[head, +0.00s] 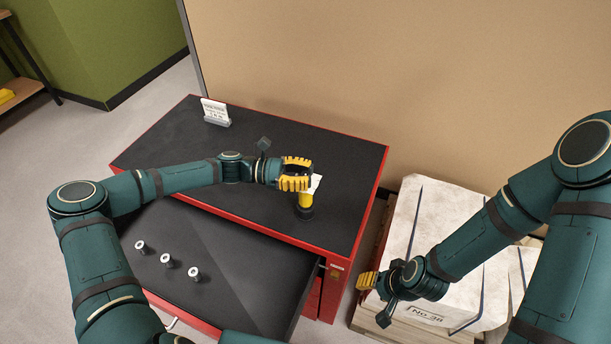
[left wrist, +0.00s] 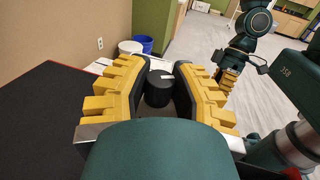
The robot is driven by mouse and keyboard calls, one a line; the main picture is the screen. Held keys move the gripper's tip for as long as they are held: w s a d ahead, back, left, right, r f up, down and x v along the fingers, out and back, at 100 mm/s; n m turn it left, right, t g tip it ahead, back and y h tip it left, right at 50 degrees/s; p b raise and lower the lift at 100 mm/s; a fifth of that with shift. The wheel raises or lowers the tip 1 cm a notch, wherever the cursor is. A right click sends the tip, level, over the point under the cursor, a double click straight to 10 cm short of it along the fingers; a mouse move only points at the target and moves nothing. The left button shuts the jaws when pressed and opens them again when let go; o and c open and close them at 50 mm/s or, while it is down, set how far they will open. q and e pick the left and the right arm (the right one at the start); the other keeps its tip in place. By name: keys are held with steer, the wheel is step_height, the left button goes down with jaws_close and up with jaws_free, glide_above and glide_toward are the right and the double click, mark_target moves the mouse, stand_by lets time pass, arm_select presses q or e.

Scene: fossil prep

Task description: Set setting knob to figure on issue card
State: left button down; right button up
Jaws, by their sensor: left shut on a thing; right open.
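A yellow tool (head: 305,203) with a dark base stands upright near the right end of the cabinet's black top. My left gripper (head: 298,174) is at its upper end, coming in from the left. In the left wrist view, my left gripper (left wrist: 158,95) is shut on a black round knob (left wrist: 158,88) with a short white mark on top. The figure the mark points to cannot be read. The issue card (head: 214,108) stands in a grey holder at the cabinet's back left; its print is too small to read. My right gripper (head: 368,282) is open and empty, right of the cabinet.
The red cabinet's drawer (head: 235,260) is open at the front, with three small pale-topped pieces (head: 166,260) in it. A white wrapped block (head: 450,210) sits on a pallet at the right. A white plate (head: 316,183) shows behind the tool.

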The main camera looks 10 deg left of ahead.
arm_select(q)
steer(key=m+g+b, duration=0.1)
steer(key=m+g, duration=0.1)
steer(key=g, duration=0.2)
steer(key=m+g+y+b, duration=0.1)
steer(key=m+g, duration=0.2)
steer(key=g, duration=0.1)
steer(key=shift+m+g+y+b, duration=0.3)
steer(key=shift+b, duration=0.05)
steer(key=c, duration=0.7)
jaws_free()
steer(key=shift+c, duration=0.2)
steer(key=v, duration=1.2)
